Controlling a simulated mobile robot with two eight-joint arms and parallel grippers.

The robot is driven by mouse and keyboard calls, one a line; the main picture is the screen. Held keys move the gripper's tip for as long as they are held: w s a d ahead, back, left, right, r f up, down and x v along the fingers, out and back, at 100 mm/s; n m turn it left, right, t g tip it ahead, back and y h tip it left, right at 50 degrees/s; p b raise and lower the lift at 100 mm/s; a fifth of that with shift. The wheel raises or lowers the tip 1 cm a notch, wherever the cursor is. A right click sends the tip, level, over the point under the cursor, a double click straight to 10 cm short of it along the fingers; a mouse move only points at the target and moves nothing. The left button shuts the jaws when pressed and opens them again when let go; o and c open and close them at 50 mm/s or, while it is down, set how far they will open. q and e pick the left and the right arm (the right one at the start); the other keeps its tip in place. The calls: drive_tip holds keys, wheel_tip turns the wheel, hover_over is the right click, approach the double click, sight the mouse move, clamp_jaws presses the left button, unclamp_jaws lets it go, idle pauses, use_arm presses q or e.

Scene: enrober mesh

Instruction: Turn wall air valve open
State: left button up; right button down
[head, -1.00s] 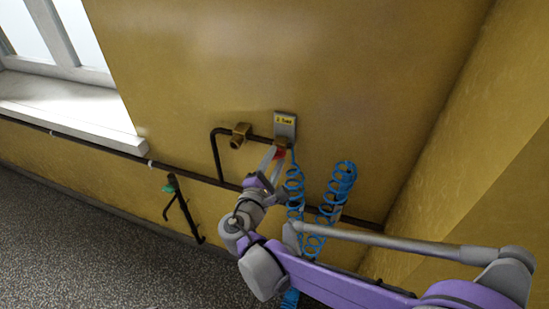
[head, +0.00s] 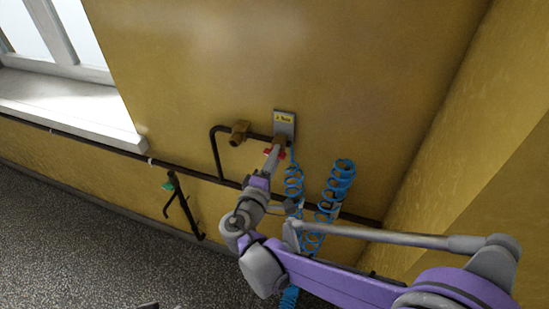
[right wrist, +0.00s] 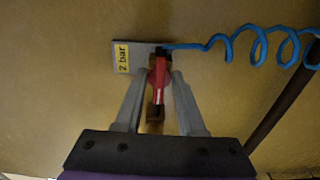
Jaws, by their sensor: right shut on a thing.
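The wall air valve has a red handle (head: 269,153) under a brass body (head: 280,140), below a grey plate with a yellow label (head: 284,119). My right gripper (head: 274,155) is shut on the red handle, with its fingers seen nearly edge-on in the head view. Red shows on both sides of the fingers, so the handle lies roughly sideways there. In the right wrist view the red handle (right wrist: 160,78) sits between the two fingers, and the label (right wrist: 122,57) reads "2 bar". The fingers partly hide the valve in the head view. My left gripper cannot be made out.
Blue coiled hoses (head: 337,185) hang just right of the valve, close to my right arm. A dark pipe (head: 216,155) with a brass fitting (head: 239,133) is on the left. Lower left is a pipe with a green handle (head: 168,185). A yellow side wall stands at right.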

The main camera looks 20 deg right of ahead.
idle(0.4)
drive_tip(key=c, duration=0.9)
unclamp_jaws()
drive_tip(key=shift+s+a, duration=0.1)
drive_tip(key=v, duration=1)
drive_tip(key=shift+s+a+b, duration=0.2)
drive_tip(key=shift+s+b, duration=0.05)
drive_tip(key=shift+b, duration=0.05)
